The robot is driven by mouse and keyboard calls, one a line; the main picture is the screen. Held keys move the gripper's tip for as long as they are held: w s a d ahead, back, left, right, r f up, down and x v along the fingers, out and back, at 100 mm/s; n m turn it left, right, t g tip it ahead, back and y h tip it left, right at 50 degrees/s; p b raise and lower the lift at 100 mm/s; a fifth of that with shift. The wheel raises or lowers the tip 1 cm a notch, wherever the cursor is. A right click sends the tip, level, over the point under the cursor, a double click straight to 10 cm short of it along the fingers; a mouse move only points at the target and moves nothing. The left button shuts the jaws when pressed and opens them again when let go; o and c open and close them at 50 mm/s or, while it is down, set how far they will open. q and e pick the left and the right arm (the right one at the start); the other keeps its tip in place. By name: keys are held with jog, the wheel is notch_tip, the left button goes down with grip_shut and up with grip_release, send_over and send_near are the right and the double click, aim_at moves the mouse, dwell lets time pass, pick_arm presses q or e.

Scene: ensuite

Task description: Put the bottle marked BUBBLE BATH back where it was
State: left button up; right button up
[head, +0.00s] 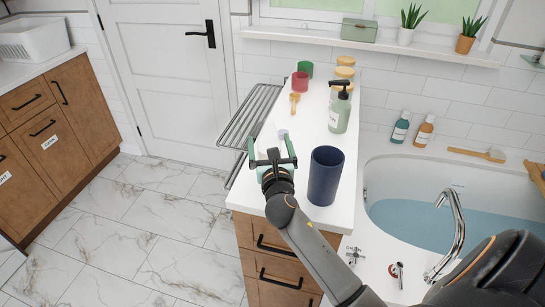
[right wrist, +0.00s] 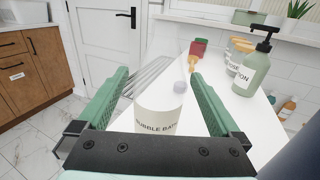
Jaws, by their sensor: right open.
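The white bottle marked BUBBLE BATH (right wrist: 158,112) shows in the right wrist view, between the two green fingers of my right gripper (right wrist: 160,100). Its label faces me, and its lower part is hidden behind the gripper body. A small pale lilac cap (right wrist: 180,87) shows just beyond its top right; it also shows in the head view (head: 283,134). In the head view my right gripper (head: 273,157) is open at the left edge of the white counter (head: 307,128). White gaps show beside the bottle, so the fingers are not closed on it. My left gripper is out of view.
A dark blue cup (head: 325,176) stands close right of the gripper. A metal rack (head: 248,117) is left; the bath (head: 430,215) is right.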

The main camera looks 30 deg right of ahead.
jog(key=v, duration=1.1)
jog(key=shift+s+b, duration=0.15)
jog(key=shift+b, duration=0.15)
